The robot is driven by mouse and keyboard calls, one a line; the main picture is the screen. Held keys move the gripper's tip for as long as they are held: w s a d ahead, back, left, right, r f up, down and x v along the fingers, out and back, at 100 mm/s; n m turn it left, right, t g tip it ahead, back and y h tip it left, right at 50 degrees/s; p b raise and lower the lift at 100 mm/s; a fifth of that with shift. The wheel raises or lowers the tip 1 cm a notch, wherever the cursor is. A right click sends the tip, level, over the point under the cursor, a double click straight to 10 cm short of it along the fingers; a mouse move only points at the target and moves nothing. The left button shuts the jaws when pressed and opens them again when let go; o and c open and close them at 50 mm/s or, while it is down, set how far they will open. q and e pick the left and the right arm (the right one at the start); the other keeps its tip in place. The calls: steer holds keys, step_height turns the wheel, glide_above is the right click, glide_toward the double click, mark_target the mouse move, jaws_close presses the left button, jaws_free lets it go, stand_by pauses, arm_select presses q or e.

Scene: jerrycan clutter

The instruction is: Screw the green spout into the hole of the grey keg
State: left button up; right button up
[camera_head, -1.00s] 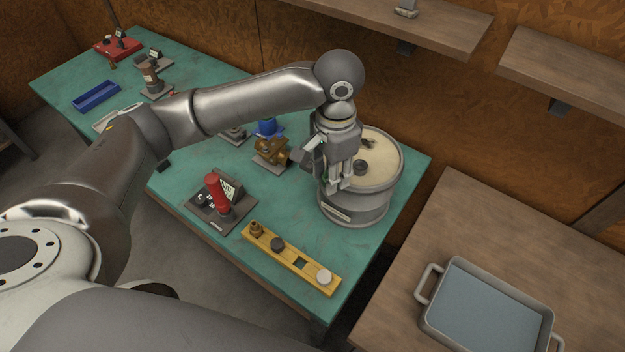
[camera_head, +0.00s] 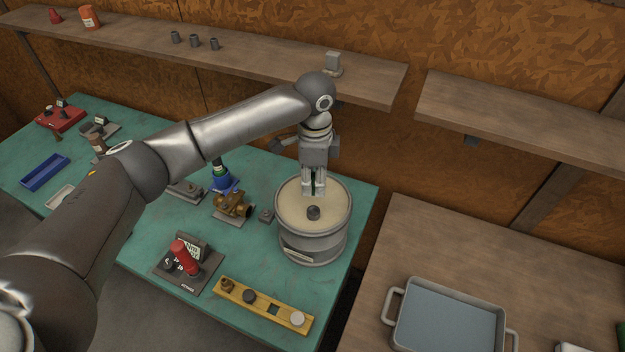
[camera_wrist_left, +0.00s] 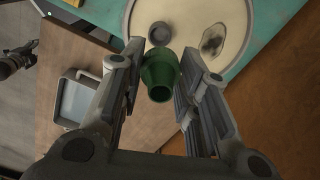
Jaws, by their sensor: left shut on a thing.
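The grey keg (camera_head: 312,245) stands upright on the teal table, with a cream top. A dark round fitting (camera_head: 313,212) sits on the keg's top; it shows in the left wrist view (camera_wrist_left: 160,34) as a dark ring. My left gripper (camera_head: 314,190) points down over the far part of the keg's top. It is shut on the green spout (camera_wrist_left: 160,76), which sits between the fingers; only a thin green strip shows in the head view (camera_head: 314,182). I cannot tell whether the spout touches the keg. My right gripper is not in view.
A yellow strip (camera_head: 262,308) with caps lies at the table's front edge. Left of the keg are a red-handled device (camera_head: 187,258), a brass valve (camera_head: 232,204) and a blue object (camera_head: 222,178). A shelf (camera_head: 270,76) runs behind. A grey tray (camera_head: 398,340) stands on the wooden table.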

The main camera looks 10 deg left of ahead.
arm_select(q)
steer(key=shift+f, duration=0.15)
steer(key=shift+f+b, duration=0.95)
steer(key=shift+f, duration=1.8)
steer(key=shift+p, duration=0.55)
steer(key=shift+p, duration=0.45)
steer(key=shift+f+b, duration=0.5)
steer(key=shift+f, duration=0.7)
